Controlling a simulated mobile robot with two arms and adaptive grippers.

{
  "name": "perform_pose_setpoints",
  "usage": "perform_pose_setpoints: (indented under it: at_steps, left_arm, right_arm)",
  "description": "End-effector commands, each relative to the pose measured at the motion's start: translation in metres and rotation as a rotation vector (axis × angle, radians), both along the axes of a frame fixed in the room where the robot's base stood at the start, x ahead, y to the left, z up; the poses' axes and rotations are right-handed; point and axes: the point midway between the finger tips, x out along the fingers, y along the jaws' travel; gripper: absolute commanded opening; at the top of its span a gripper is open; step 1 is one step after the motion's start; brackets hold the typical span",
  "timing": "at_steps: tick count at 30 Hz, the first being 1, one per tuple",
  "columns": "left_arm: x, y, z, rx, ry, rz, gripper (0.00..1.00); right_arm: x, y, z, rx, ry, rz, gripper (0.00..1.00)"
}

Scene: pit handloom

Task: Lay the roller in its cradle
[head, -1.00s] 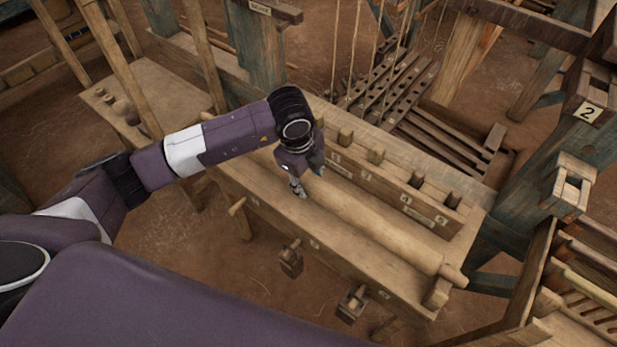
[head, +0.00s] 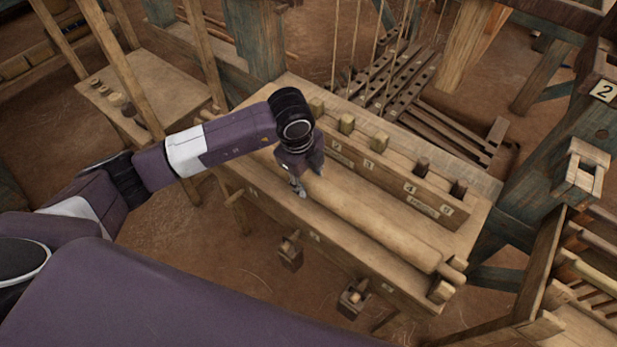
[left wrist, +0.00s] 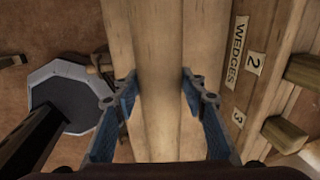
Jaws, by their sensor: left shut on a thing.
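The roller (head: 375,224) is a long pale wooden cylinder lying lengthwise along the bench (head: 290,222), in front of the wedge rack. My left gripper (head: 302,190) is shut on the roller near its far left part. In the left wrist view the blue fingers (left wrist: 161,95) stand on either side of the roller (left wrist: 160,60). A wooden block (head: 440,290) stands at the bench's right end, close by the roller's end; I cannot tell if it is the cradle. I cannot tell whether the roller touches the bench or hangs just above it. My right gripper is not in view.
The wedge rack (head: 400,182), with several wooden pegs and number labels, runs behind the roller. A loom post with label 2 (head: 603,90) and a bracket (head: 584,172) stands at right. Small weights (head: 290,256) hang at the bench front.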

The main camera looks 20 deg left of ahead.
Motion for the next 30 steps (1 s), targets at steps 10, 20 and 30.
perform_pose_setpoints:
  at_steps: [10,20,30]
  left_arm:
    - [0.002,-0.001,0.003,-0.003,-0.006,0.0,0.0]
    - [0.001,-0.001,0.002,-0.002,-0.002,0.0,0.59]
    - [-0.003,0.001,0.015,0.0,0.0,0.0,0.59]
  right_arm:
    - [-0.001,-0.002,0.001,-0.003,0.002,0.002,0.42]
    - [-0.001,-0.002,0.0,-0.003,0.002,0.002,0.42]
    - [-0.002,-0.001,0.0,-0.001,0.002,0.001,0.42]
